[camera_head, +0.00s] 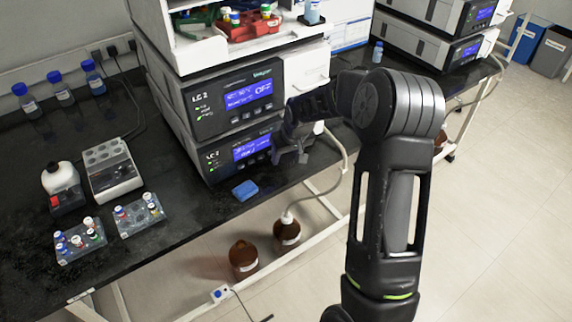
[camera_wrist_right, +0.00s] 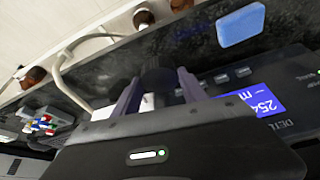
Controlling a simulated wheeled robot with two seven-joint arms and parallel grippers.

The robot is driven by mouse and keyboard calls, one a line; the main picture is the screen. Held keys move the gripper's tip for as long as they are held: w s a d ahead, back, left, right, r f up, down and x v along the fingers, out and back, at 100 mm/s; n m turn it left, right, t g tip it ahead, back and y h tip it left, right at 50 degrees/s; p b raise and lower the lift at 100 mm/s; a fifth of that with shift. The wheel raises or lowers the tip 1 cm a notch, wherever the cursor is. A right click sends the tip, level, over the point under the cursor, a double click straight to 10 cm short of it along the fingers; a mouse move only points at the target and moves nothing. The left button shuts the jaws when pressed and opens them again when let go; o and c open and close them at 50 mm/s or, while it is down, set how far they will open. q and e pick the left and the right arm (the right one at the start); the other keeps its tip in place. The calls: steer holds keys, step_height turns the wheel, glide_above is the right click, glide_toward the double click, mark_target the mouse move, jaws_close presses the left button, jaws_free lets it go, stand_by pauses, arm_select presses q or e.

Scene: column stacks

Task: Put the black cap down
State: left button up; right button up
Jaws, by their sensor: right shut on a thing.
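My right gripper (camera_head: 288,150) is in front of the lower LC 2 unit, above the front edge of the black bench. In the right wrist view my right gripper (camera_wrist_right: 158,88) has its two fingers closed on a dark round thing, the black cap (camera_wrist_right: 158,72). The cap is dark against the dark bench, so its outline is hard to make out. In the head view I cannot tell the cap apart from the dark fingers. My left gripper is not in view.
A blue sponge (camera_head: 245,190) lies on the bench near its front edge. LC 2 units (camera_head: 235,100) stand close behind my gripper. A pale tube (camera_head: 340,170) hangs past the edge to brown bottles (camera_head: 287,232) below. Vial racks (camera_head: 139,215) stand at left.

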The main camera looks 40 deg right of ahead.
mark_target(287, 162)
steer(key=shift+f, duration=2.25)
steer(key=shift+f, duration=0.2)
steer(key=o, duration=1.3)
steer(key=shift+r, duration=0.1)
steer(key=shift+r+p, duration=0.25)
steer(key=shift+p, duration=0.1)
steer(key=b+v, duration=0.1)
steer(key=v, duration=1.1)
